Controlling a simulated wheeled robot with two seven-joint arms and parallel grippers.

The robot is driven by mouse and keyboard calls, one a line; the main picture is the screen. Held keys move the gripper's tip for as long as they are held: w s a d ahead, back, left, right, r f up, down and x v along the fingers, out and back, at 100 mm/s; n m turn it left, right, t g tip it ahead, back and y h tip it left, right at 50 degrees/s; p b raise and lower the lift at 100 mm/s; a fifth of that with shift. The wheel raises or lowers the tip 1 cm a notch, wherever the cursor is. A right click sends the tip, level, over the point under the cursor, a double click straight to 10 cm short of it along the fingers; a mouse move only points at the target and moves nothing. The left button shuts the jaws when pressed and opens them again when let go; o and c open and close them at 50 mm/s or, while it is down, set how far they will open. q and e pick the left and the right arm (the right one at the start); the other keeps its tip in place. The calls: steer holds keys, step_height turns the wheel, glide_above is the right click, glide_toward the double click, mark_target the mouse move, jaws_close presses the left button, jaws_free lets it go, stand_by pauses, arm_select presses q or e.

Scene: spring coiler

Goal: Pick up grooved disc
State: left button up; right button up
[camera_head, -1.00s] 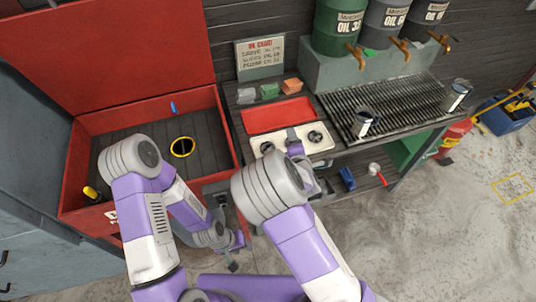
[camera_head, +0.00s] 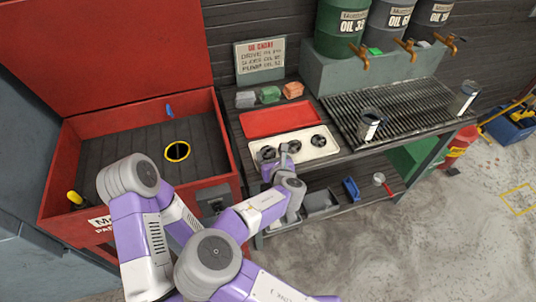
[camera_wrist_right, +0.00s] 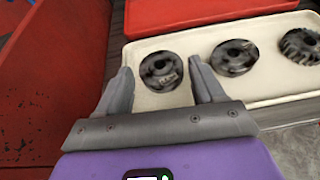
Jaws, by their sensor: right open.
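Three dark discs lie in a row on a cream tray (camera_head: 263,143). In the right wrist view the left disc (camera_wrist_right: 161,70) and middle disc (camera_wrist_right: 234,57) look fairly smooth-rimmed, while the right disc (camera_wrist_right: 300,45) has a toothed rim. I cannot tell for sure which is the grooved disc. My right gripper (camera_head: 282,153) is open and empty at the tray's front edge. In the right wrist view its fingers (camera_wrist_right: 160,82) point at the left disc, one to each side of it in the picture. My left gripper is hidden behind my arms.
A red tray (camera_head: 280,118) lies behind the cream one. A red bin (camera_head: 232,165) stands close on the left. A grate (camera_head: 385,112) with metal cups is to the right. A lower shelf (camera_head: 335,205) holds trays and a blue item.

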steer(key=shift+x, duration=1)
steer(key=shift+r, duration=0.1)
steer(key=c, duration=1.1)
